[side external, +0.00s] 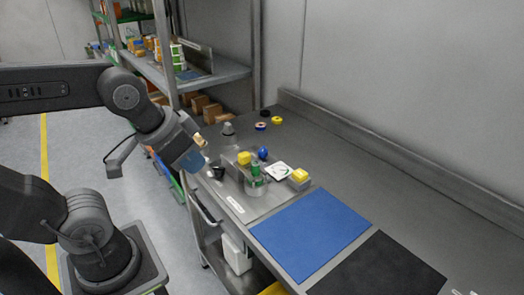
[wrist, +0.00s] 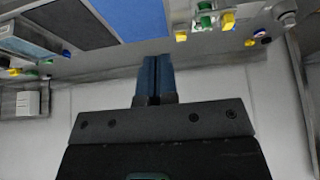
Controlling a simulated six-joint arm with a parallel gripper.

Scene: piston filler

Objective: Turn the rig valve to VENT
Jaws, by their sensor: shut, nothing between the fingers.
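The rig (side external: 256,190) stands on the steel bench. It carries a green upright part (side external: 256,173), a yellow block (side external: 244,158), a blue knob (side external: 263,153) and a white dial plate (side external: 278,171). I cannot tell which part is the valve handle or read its marks. In the wrist view, green (wrist: 205,18), yellow (wrist: 227,20) and blue (wrist: 260,33) parts show at the upper right. My gripper (wrist: 152,62) is shut and empty, its fingers together and apart from these parts. In the side view my arm's end is left of the rig.
A blue mat (side external: 311,232) and a black mat (side external: 380,268) lie in front of the rig. A yellow-topped block (side external: 299,176) stands right of it. Yellow (side external: 277,120) and red-and-blue (side external: 260,127) round pieces lie behind. A loaded shelf (side external: 215,75) stands at the back left.

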